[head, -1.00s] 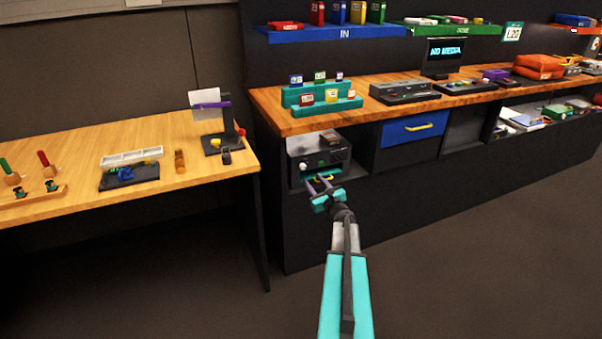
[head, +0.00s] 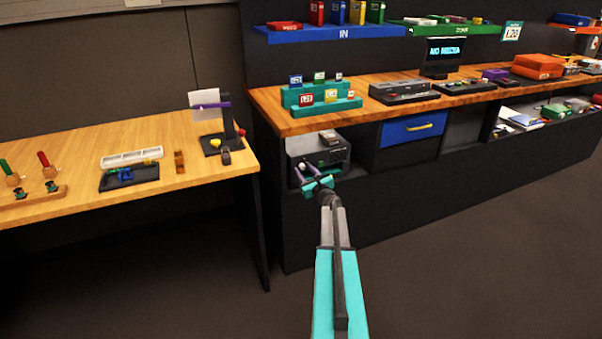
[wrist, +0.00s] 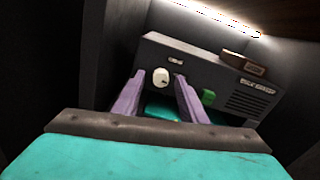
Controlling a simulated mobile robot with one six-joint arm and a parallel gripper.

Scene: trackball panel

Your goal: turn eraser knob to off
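The eraser, a grey box (head: 335,158), stands in the open cubby under the wooden counter. The wrist view shows its front face (wrist: 218,80), with a printed label at the right. A round white knob (wrist: 160,77) is at the left of that face, under a small label plate. A green button (wrist: 208,97) is farther right. My gripper (wrist: 158,84) is open, its two purple fingers on either side of the knob in the picture. I cannot tell whether they touch it. In the head view my gripper (head: 307,174) is at the eraser's lower left front and hides the knob.
A small brown box (wrist: 243,63) lies on top of the eraser. Dark cubby walls close it in at the sides, with the counter (head: 385,108) above. A blue drawer (head: 412,128) is to the right. A wooden table (head: 90,160) stands left; the floor in front is clear.

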